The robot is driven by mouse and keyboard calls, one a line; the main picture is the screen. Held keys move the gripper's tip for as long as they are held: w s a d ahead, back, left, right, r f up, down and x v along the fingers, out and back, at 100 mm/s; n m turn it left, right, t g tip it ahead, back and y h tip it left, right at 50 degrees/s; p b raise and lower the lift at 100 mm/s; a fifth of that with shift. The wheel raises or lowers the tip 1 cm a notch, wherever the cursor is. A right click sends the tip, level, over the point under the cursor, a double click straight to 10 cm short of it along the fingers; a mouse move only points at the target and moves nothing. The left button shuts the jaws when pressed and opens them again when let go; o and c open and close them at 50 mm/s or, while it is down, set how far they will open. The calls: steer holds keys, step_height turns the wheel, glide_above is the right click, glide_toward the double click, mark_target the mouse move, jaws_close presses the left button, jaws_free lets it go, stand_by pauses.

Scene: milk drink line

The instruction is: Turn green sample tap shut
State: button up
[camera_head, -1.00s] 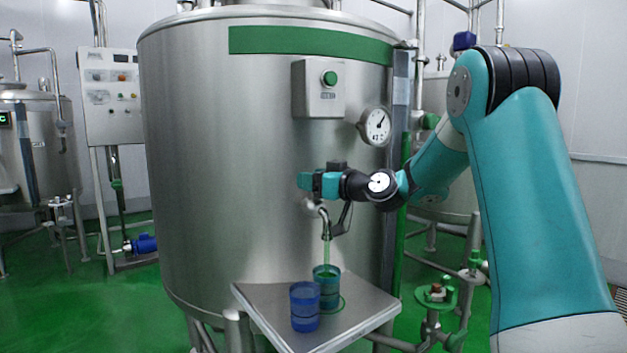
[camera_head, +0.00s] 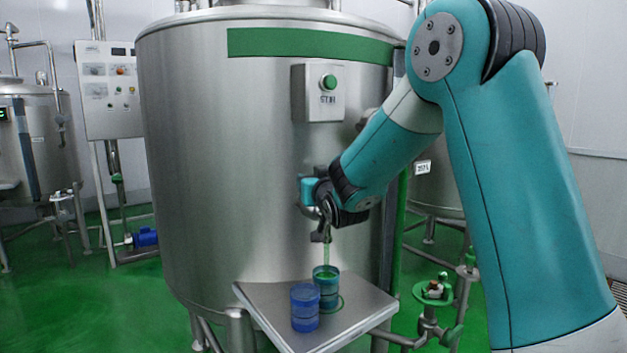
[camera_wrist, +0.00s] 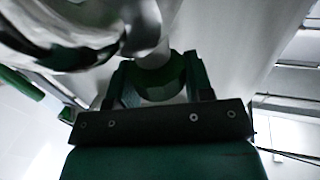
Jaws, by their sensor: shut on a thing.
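The steel tank (camera_head: 230,190) carries the sample tap (camera_head: 321,236) low on its front, mostly covered by my gripper (camera_head: 308,192) and wrist. A pale green stream (camera_head: 325,255) runs from the spout into the green cup (camera_head: 327,286). In the wrist view, my gripper (camera_wrist: 160,82) is shut on a green part, the tap's handle (camera_wrist: 161,90), with a dark finger on each side. Pale metal of the tap lies just beyond it. The handle's exact angle is hidden in the head view.
A blue cup (camera_head: 304,310) stands beside the green cup on the steel shelf (camera_head: 262,300). A button box (camera_head: 318,92) is on the tank above my wrist. A green-wheeled valve (camera_head: 433,291) stands at right. Other tanks stand behind.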

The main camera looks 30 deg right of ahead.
steer(key=m+g+h+b, duration=0.1)
steer(key=m+h+b, duration=0.1)
steer(key=h+b, duration=0.1)
steer(key=f+m+g+h+b, duration=0.1)
steer(key=m+h+b, duration=0.1)
steer(key=b, duration=0.2)
steer(key=shift+a+g+h, duration=0.2)
steer(key=shift+g+h, duration=0.1)
steer(key=shift+h, duration=0.1)
steer(key=shift+m+g+h+b, duration=0.4)
steer(key=shift+m+h+b, duration=0.1)
steer(key=shift+b, duration=0.15)
steer(key=m+g+h, duration=0.1)
steer(key=m+g+h+b, duration=0.1)
steer(key=g, duration=0.1)
steer(key=shift+r+h, duration=0.35)
steer(key=shift+h, duration=0.05)
steer(key=shift+d+r+m+g+h, duration=0.15)
steer(key=shift+m+g+h, duration=0.85)
steer(key=shift+m+g, duration=0.5)
steer(key=shift+g, duration=0.3)
steer(key=o, duration=0.9)
steer(key=shift+d, duration=0.1)
steer(key=shift+s+b, duration=0.1)
steer(key=shift+b, duration=0.2)
